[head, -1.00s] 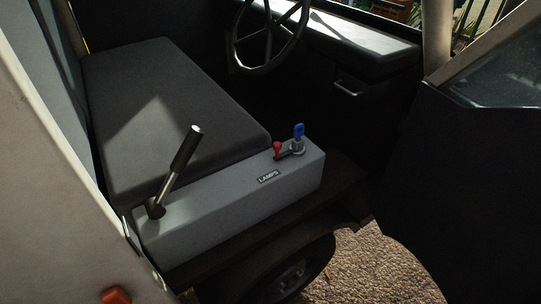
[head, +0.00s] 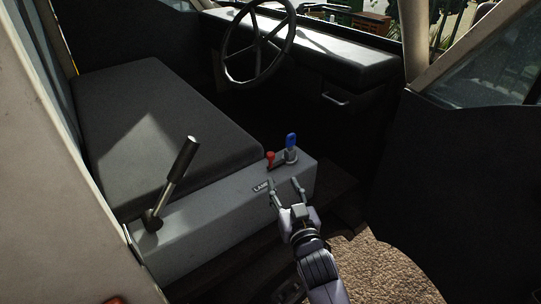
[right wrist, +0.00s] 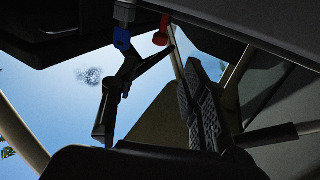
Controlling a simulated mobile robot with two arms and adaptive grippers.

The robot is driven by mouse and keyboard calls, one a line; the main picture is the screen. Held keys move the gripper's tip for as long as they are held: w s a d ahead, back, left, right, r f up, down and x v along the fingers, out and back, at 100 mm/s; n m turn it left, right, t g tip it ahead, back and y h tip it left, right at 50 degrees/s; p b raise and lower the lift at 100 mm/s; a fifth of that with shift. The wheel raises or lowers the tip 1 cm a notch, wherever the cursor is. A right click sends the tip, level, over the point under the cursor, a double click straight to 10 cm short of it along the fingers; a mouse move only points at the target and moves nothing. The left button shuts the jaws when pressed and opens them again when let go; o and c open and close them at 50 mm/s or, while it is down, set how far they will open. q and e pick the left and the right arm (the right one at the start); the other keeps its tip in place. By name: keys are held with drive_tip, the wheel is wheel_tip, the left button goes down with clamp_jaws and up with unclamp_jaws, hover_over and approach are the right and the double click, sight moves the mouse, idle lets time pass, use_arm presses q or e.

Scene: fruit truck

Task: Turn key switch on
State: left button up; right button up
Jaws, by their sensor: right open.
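A grey box (head: 215,215) beside the seat carries a blue-topped key switch (head: 291,141) on a metal base and a small red lever (head: 270,158). A label reading LAMPS (head: 261,187), partly covered by my gripper, is on its side. My right gripper (head: 285,187) is open and empty, in front of the box's near side, below and short of the blue key. In the right wrist view, the blue key (right wrist: 121,38) and the red lever (right wrist: 162,38) show at the top, beyond the spread fingers. My left gripper is not in view.
A tall hand lever (head: 178,178) stands at the box's left end. The black seat (head: 150,130) lies behind the box, and a steering wheel (head: 259,70) and dashboard are farther back. A dark door panel (head: 440,180) is at the right. Gravel ground shows below.

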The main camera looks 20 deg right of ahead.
sight(272, 159)
drive_tip(key=w, duration=1.3)
drive_tip(key=shift+w+d+p, duration=0.3)
drive_tip(key=shift+w+p, duration=0.05)
drive_tip(key=shift+c, duration=0.6)
clamp_jaws()
